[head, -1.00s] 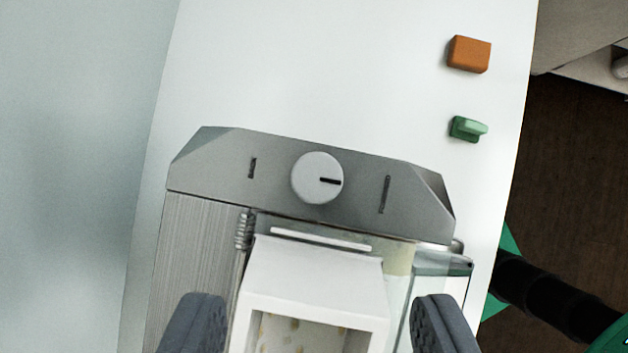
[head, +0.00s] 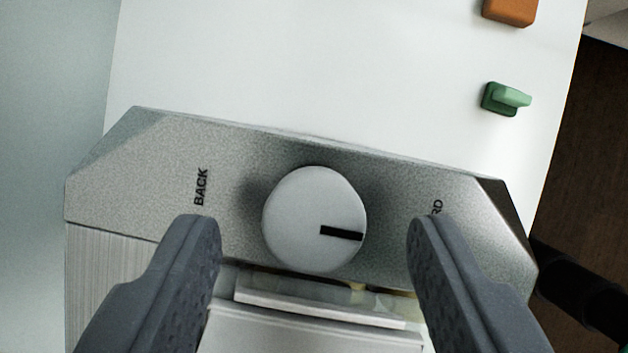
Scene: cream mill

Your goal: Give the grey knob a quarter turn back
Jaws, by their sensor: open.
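The grey knob (head: 300,215) is round and sits on a grey metal panel (head: 250,165). Its black mark points right, toward a label on the right that is partly hidden by a finger and ends in "RD". The word "BACK" stands on the panel left of the knob. My gripper (head: 314,228) is open, one finger to each side of the knob, with clear gaps in the picture. The fingers appear apart from the knob; their height over it I cannot tell.
A green switch-like piece (head: 504,99) and an orange block (head: 511,10) are on the white surface (head: 300,65) at the upper right. A white box-like part (head: 310,335) lies below the panel between the fingers.

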